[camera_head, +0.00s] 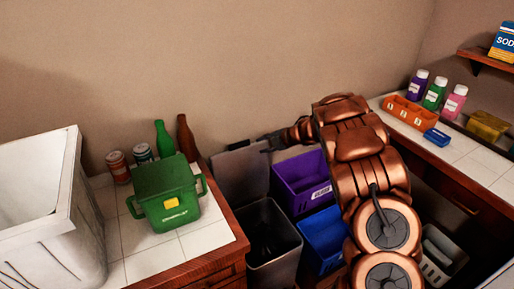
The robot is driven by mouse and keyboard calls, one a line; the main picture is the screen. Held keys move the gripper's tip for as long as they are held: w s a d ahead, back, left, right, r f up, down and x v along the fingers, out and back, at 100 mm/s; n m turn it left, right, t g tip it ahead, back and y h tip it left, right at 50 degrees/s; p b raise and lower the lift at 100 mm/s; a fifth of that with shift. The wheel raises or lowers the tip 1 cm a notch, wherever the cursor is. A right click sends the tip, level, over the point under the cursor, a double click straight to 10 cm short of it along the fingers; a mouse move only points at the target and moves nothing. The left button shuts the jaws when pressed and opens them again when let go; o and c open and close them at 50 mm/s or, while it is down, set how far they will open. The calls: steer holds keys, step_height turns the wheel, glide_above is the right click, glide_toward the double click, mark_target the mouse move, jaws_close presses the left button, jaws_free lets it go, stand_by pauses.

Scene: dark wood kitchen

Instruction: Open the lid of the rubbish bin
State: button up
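The rubbish bin (272,258) is a dark grey, open-topped bin on the floor between the two counters. Its grey lid (240,177) stands raised, roughly upright, at the back of the bin near the wall. The bin's dark inside shows from above. My gripper (266,143) is dark and small in the view, at the upper right edge of the lid. It overlaps the lid's edge in the picture; I cannot tell whether it touches it. The fingers are too small to tell whether they are open or shut. My copper-coloured arm reaches to it from the right.
A purple bin (300,183) and a blue bin (325,238) stand right of the rubbish bin, close to my arm. The left counter (208,236) holds a green caddy (170,194), bottles, cans and a white container (48,215). A grey basket (440,256) is at the right.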

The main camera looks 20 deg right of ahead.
steer(key=shift+v, duration=0.85)
